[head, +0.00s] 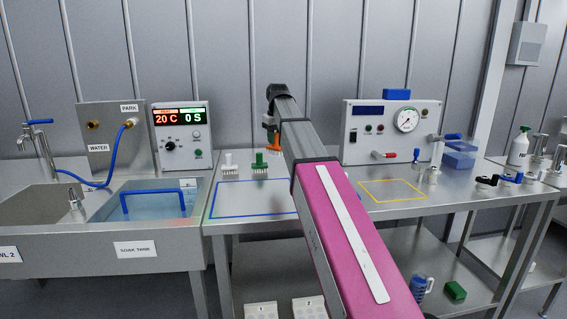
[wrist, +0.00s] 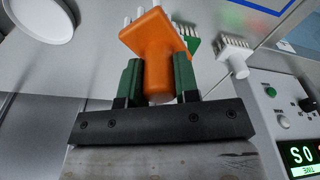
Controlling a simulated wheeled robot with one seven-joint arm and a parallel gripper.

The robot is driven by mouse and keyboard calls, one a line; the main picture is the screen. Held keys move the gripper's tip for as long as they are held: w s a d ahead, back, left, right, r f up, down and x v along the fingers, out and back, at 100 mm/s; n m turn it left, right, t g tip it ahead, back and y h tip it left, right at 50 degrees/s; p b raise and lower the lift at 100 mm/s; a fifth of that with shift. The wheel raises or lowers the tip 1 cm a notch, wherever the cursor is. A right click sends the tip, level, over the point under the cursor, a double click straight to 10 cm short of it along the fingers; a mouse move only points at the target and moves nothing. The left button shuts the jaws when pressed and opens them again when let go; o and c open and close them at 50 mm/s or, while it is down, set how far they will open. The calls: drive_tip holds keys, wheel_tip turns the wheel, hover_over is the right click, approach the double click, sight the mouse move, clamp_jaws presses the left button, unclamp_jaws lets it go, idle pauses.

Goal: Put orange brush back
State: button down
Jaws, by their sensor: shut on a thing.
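The orange brush (wrist: 158,42) is between the green fingers of my gripper (wrist: 158,70), which is shut on its handle. Its pale bristles point away from my gripper. In the head view the orange brush (head: 272,137) shows beside my arm, bristles down, partly hidden by the arm. It appears higher than the green brush (head: 259,160) and the white brush (head: 230,163), which stand bristles down on the steel table to its left. Whether its bristles touch anything is not clear. My fingers are hidden in the head view.
A blue-outlined area (head: 250,216) and a yellow-outlined area (head: 393,200) on the table look empty where visible. A control box (head: 183,138) stands left, a gauge panel (head: 365,135) right. A soak tank (head: 150,240) with a blue handle adjoins at left.

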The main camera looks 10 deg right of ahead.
drive_tip(key=shift+w+d+f, duration=1.1)
drive_tip(key=shift+w+f, duration=0.15)
drive_tip(key=shift+f, duration=0.45)
drive_tip(key=shift+w+d+f, duration=1.15)
drive_tip(key=shift+w+f, duration=0.15)
drive_tip(key=shift+f, duration=0.35)
drive_tip(key=shift+w+d+f, duration=1.1)
drive_tip(key=shift+w+f, duration=0.15)
drive_tip(key=shift+f, duration=0.45)
drive_tip(key=shift+f, duration=0.15)
drive_tip(key=c, duration=0.8)
unclamp_jaws()
drive_tip(key=shift+c, duration=0.2)
wheel_tip(320, 180, up, 12)
drive_tip(key=s, duration=0.1)
drive_tip(key=shift+d, duration=0.25)
drive_tip(key=shift+s, duration=0.1)
